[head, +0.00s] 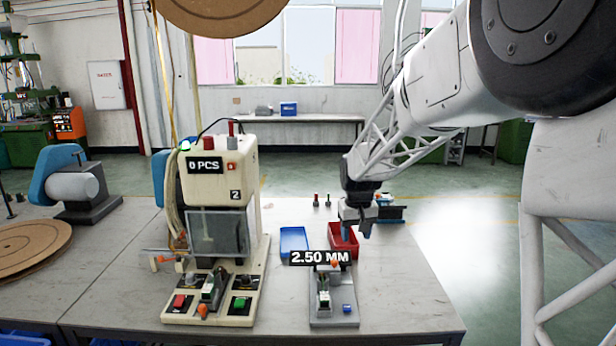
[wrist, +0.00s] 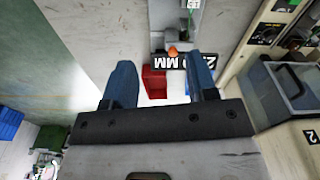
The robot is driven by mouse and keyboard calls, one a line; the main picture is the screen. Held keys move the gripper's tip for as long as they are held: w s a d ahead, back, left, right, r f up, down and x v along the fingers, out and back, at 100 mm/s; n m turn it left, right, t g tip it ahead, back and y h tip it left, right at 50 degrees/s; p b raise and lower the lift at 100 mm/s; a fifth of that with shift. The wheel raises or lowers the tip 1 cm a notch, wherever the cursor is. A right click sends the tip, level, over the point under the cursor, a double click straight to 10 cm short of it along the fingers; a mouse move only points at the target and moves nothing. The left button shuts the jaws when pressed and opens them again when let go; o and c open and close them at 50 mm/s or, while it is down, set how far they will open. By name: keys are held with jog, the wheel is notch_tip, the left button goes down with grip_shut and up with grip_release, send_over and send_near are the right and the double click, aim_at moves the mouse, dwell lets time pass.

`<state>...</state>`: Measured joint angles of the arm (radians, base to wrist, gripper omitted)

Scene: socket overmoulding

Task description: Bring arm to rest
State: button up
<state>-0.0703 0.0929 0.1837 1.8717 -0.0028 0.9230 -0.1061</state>
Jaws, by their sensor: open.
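My gripper (head: 356,231) hangs from my white arm above the right part of the table, over the red tray (head: 343,240). Its two blue fingers are apart with nothing between them. In the wrist view my gripper (wrist: 160,85) is also open, and the red tray (wrist: 154,82) shows beyond the fingers. How high the fingertips are above the tray is hard to tell.
A cream press machine (head: 222,190) labelled "0 PCS" stands left of my gripper. A blue tray (head: 294,241) lies beside the red one. A grey gauge fixture (head: 334,310) with a "2.50 MM" label stands in front. The table's right side (head: 410,290) is clear.

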jog(key=s+d+r, duration=0.1)
jog(key=s, duration=1.3)
jog(key=s+d+r+m+t, duration=0.1)
jog(key=s+d+r, duration=0.1)
jog(key=s, duration=1.3)
jog(key=s+d+r+m, duration=0.1)
jog(key=s+d, duration=0.1)
jog(key=s, duration=1.2)
jog(key=shift+s+d+r+t, duration=0.15)
jog(key=shift+s+d+t, duration=0.15)
jog(key=shift+t, duration=0.1)
jog(key=shift+w, duration=0.1)
